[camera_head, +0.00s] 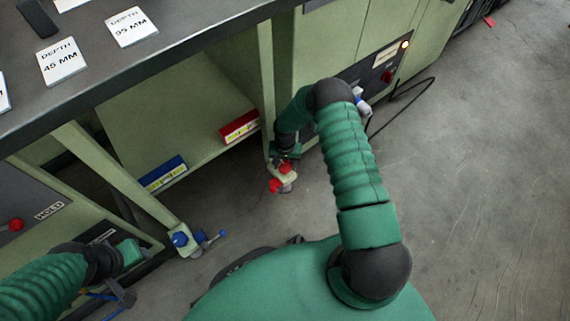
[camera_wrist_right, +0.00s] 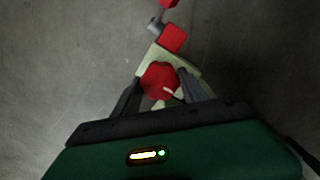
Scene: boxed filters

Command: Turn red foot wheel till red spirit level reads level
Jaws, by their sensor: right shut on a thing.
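The red foot wheel (camera_wrist_right: 160,80) sits between the two dark fingers of my right gripper (camera_wrist_right: 161,90) in the right wrist view; the gripper is shut on it. In the head view the right gripper (camera_head: 286,156) reaches down to the wheel (camera_head: 286,169) at the foot of the bench leg. The red spirit level (camera_head: 239,126) lies on the lower shelf beside that leg. Its pale yellow-green face shows, but its bubble is too small to read. My left gripper (camera_head: 122,294) is low at the left, apart from these things; its fingers are too unclear to judge.
A red block (camera_wrist_right: 172,38) and red knob (camera_wrist_right: 169,4) are beside the wheel. A blue level (camera_head: 163,172) and blue foot wheel (camera_head: 180,239) are at the left leg. A cabinet with a lit panel (camera_head: 388,62) and black cable (camera_head: 400,98) stands right.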

